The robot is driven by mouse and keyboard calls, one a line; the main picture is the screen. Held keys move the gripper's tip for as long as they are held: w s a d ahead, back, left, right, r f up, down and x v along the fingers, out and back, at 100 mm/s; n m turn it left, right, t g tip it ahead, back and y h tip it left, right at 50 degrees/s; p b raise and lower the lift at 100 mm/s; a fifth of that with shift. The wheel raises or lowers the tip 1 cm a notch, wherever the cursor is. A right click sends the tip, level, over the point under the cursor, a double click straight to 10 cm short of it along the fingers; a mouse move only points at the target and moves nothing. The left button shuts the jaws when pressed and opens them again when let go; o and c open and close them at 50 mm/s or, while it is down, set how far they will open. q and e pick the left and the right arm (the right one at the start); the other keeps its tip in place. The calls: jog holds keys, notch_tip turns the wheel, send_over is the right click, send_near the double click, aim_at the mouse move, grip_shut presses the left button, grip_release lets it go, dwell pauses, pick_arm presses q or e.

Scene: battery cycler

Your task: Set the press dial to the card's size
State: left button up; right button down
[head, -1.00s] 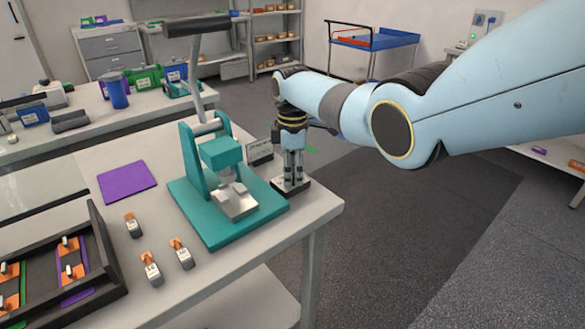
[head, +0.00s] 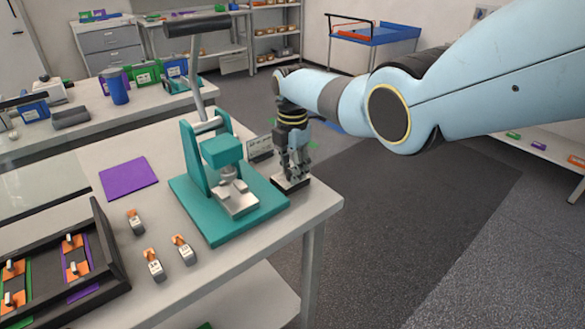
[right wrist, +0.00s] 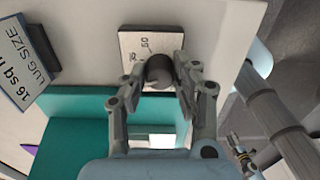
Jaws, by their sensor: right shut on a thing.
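The teal press (head: 222,150) stands near the table's right edge with its long lever raised. Beside it is the small dial unit (head: 291,184), a pale plate on a dark base. In the right wrist view the dial plate (right wrist: 133,42) shows printed numbers, one reading 50, and a dark round knob (right wrist: 158,70). My right gripper (head: 292,176) points down over the dial, and its fingers are shut on the knob. The fingers cover part of the plate. The size card (head: 260,147) stands behind; in the right wrist view it (right wrist: 22,58) reads "16 sq" and "LUG SIZE". My left gripper is out of view.
Several small grey and orange lugs (head: 154,264) lie in front of the press. A dark tray (head: 112,262) holds more at the lower left. A purple mat (head: 128,178) lies flat left of the press. The floor to the right is open.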

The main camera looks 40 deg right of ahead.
dwell(0.5)
jog(key=c, duration=1)
grip_release()
jog(key=shift+r, duration=0.1)
notch_tip(320, 180, up, 12)
jog(key=shift+f, duration=0.1)
